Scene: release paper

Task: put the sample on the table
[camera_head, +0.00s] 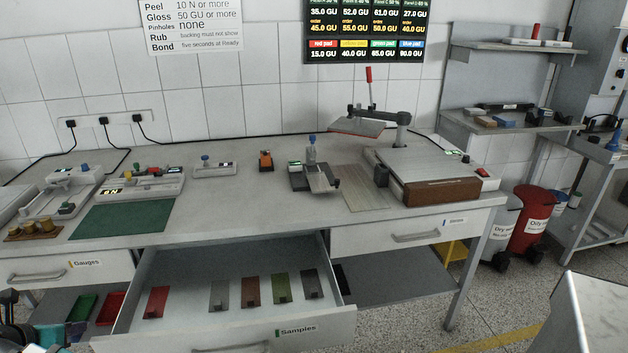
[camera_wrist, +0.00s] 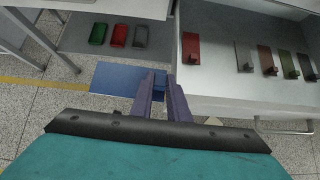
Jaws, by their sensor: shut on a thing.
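My gripper (camera_wrist: 160,79) is shut on a flat blue sample (camera_wrist: 117,78) in the wrist view; the panel sticks out to the left of the fingers. It is held beside the open drawer, over the floor. The drawer, labelled Samples (camera_head: 230,322), holds several other samples, among them a red one (camera_head: 156,301), a brown one (camera_head: 251,291) and a green one (camera_head: 282,288). The table (camera_head: 240,215) stands above the drawer. At the lower left of the head view, only part of my arm shows, and the fingers cannot be made out.
A green mat (camera_head: 122,218) lies on the table's left, and a pale board (camera_head: 364,187) lies right of centre. Gauges and small devices line the back. A press-like device (camera_head: 440,165) stands at the right. Red, green and grey trays (camera_wrist: 119,36) sit on a low shelf.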

